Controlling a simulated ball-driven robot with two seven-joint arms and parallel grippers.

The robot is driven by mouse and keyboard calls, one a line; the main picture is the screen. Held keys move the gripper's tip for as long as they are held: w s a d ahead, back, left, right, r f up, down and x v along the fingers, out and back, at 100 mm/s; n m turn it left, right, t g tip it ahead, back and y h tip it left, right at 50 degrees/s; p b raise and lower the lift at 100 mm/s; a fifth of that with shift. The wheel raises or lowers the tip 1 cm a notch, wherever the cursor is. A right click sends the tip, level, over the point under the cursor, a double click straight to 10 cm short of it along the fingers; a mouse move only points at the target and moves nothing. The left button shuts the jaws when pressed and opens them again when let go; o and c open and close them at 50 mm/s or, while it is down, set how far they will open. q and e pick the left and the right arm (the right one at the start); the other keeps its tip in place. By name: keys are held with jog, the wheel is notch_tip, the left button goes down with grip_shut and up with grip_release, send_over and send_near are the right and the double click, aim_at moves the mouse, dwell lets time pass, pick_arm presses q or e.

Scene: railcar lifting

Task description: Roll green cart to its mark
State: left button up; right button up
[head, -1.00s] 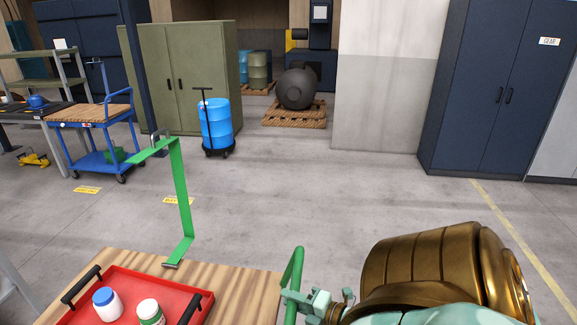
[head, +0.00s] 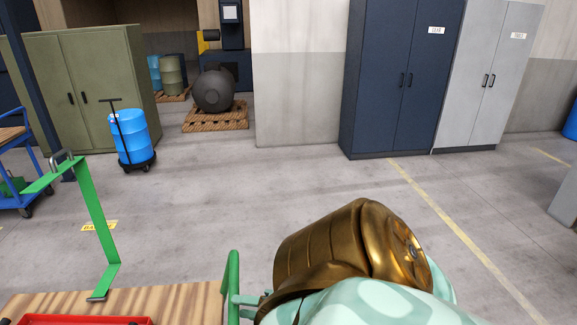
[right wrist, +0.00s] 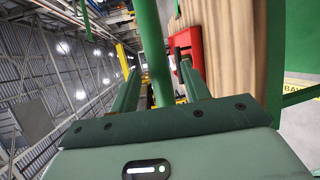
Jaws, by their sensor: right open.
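The green cart shows at the bottom left of the head view, with a wooden deck (head: 175,298) and a green upright handle (head: 233,285) at its near right corner. A bent green bracket (head: 95,220) rises from the deck's far side. My right gripper (head: 248,303) is at the handle, partly hidden by my own forearm. In the right wrist view the open jaws (right wrist: 158,78) stand on either side of the green handle bar (right wrist: 152,45); contact cannot be told. A yellow floor label (head: 98,226) lies beyond the deck, its text too small to read fully. My left gripper is out of view.
A red tray (head: 85,320) sits on the deck. A blue drum (head: 132,135) on a dolly, a blue cart (head: 15,165) and green cabinets (head: 85,90) stand at left. Dark blue cabinets (head: 400,80) stand at the back right. The middle floor is clear.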

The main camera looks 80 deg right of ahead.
jog(key=s+r, duration=0.2)
jog(key=s, duration=1)
jog(key=shift+s+b, duration=0.25)
jog(key=shift+b, duration=0.2)
jog(key=shift+r, duration=0.1)
